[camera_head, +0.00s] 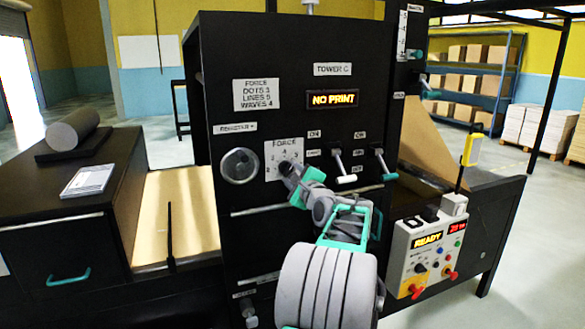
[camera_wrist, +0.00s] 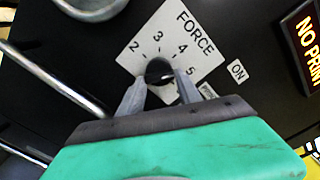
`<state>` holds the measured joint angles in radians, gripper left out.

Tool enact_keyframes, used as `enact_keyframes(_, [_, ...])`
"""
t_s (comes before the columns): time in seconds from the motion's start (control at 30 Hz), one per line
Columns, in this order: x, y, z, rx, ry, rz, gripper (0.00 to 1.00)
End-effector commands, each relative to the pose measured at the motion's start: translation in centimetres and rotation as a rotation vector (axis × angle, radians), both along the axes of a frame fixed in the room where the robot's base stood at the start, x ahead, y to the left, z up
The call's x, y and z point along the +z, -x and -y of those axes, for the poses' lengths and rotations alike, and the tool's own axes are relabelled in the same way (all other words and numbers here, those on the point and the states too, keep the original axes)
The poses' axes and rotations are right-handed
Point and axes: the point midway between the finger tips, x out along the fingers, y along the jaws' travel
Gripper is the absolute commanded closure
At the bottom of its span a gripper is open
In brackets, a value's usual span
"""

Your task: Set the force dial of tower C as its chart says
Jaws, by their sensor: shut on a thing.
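The force dial of tower C sits on a white plate (camera_head: 284,150) marked FORCE on the black tower front (camera_head: 222,100). In the wrist view the plate (camera_wrist: 187,35) shows the numbers 2, 3, 4 and 5 around the dark dial knob (camera_wrist: 158,69). My gripper (camera_wrist: 160,84) is shut on the knob, one finger on each side. The knob's pointer cannot be made out. The chart (camera_head: 256,95) up left of the dial reads FORCE, DOTS 3, LINES 5, WAVES 4. The display (camera_head: 333,99) under the TOWER C label reads NO PRINT.
A round gauge or handwheel (camera_head: 240,166) is left of the dial. Levers (camera_head: 345,178) with white and teal (camera_head: 389,176) ends stand to its right. A control box (camera_head: 427,250) showing READY is at lower right. A dark cabinet with a grey roll (camera_head: 72,131) is at left.

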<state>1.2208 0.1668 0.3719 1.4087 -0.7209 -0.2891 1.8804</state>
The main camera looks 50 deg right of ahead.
Motion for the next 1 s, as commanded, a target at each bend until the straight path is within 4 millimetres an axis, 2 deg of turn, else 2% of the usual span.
enact_keyframes(0.4, [-0.08, -0.01, -0.01, -0.001, -0.177, 0.103, 1.0])
enact_keyframes(0.97, [-0.24, 0.0, -0.01, -0.001, -0.2, 0.117, 1.0])
enact_keyframes(1.0, [-0.24, 0.0, -0.01, -0.001, -0.2, 0.117, 0.56])
